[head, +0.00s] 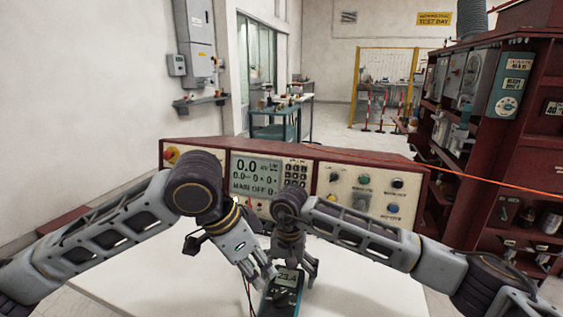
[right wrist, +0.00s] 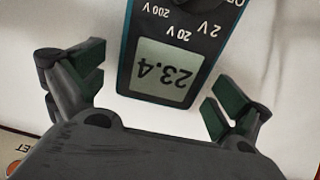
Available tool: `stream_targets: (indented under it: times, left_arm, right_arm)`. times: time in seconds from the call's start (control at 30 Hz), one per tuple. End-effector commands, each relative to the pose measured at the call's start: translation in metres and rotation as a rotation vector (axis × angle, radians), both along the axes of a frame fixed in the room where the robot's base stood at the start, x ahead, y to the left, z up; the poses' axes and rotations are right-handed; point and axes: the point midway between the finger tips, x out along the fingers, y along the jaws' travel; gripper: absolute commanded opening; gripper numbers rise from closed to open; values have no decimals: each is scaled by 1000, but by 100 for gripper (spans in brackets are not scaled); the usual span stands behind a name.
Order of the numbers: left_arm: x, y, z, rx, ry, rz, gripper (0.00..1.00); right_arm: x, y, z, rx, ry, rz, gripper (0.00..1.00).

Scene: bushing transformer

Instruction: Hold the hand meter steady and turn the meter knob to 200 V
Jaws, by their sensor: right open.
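The hand meter (head: 283,297) lies on the white table at the bottom of the head view, partly covered by my grippers. In the right wrist view the meter (right wrist: 159,88) appears upside down, with 23.4 on its display and the labels 200 V, 20 V and 2 V. The meter knob (right wrist: 183,4) is cut off at the top edge, so its setting cannot be read. My right gripper (right wrist: 160,95) is open, its fingers apart on either side of the display end. My left gripper (head: 262,279) is close to the meter's left side; whether it touches is unclear.
A red-framed control console (head: 300,180) with a screen and buttons stands behind the meter. Dark test leads (head: 249,295) hang beside the meter on the left. The white table (head: 370,290) is clear to the right. A dark red shelf (head: 500,150) stands at the right.

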Motion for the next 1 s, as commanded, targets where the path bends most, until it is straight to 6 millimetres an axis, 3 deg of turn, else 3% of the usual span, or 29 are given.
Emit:
stream_targets:
  times: [0.27, 0.47, 1.0]
  left_arm:
    - [0, 0, 0, 0, 0, 0, 33]
    - [0, 0, 0, 0, 0, 0, 33]
    - [0, 0, 0, 0, 0, 0, 33]
  right_arm:
    - [0, 0, 5, 0, -1, 0, 100]
    - [0, 0, 22, 1, -1, 0, 100]
    - [1, 0, 98, 0, -2, 0, 100]
